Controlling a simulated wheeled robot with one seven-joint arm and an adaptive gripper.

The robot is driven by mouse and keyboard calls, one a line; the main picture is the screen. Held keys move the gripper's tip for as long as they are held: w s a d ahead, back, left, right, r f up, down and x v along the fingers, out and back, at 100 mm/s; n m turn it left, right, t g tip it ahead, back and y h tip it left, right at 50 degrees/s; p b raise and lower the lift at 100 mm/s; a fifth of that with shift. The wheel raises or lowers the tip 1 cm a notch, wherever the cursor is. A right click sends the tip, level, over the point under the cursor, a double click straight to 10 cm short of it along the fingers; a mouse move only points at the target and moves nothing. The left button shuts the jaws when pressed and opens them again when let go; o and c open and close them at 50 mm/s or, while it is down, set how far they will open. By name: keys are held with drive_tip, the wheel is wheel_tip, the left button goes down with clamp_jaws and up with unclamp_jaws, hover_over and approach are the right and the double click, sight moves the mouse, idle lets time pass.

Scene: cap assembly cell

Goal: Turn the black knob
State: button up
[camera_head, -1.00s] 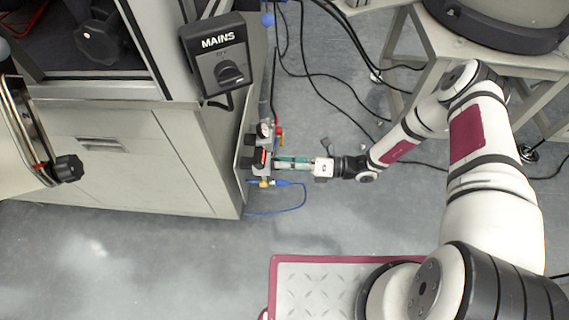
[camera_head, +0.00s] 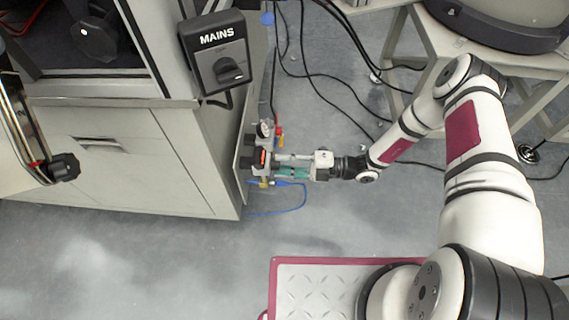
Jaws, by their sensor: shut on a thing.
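My gripper (camera_head: 279,166), with grey and green fingers, reaches left to a small valve assembly (camera_head: 264,158) on the side of the grey cabinet. Its fingertips are shut at the right face of the lower unit, which has a red-orange mark. The part they grip, taken as the black knob, is small and mostly hidden by the fingers, so its angle cannot be read. Black pieces (camera_head: 246,154) stick out on the left of the assembly.
A MAINS box (camera_head: 213,52) with a black rotary switch is above left. Another black knob (camera_head: 65,167) is at the far left. A red-handled valve and a blue hose (camera_head: 300,205) are close to my gripper. Black cables hang behind.

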drive_tip(key=m, duration=0.4)
drive_tip(key=shift+f+m, duration=0.1)
drive_tip(key=shift+m, duration=0.3)
idle(0.4)
drive_tip(key=o, duration=1.1)
drive_tip(key=shift+o, duration=0.2)
drive_tip(key=d, duration=1.2)
drive_tip(key=shift+s, duration=0.2)
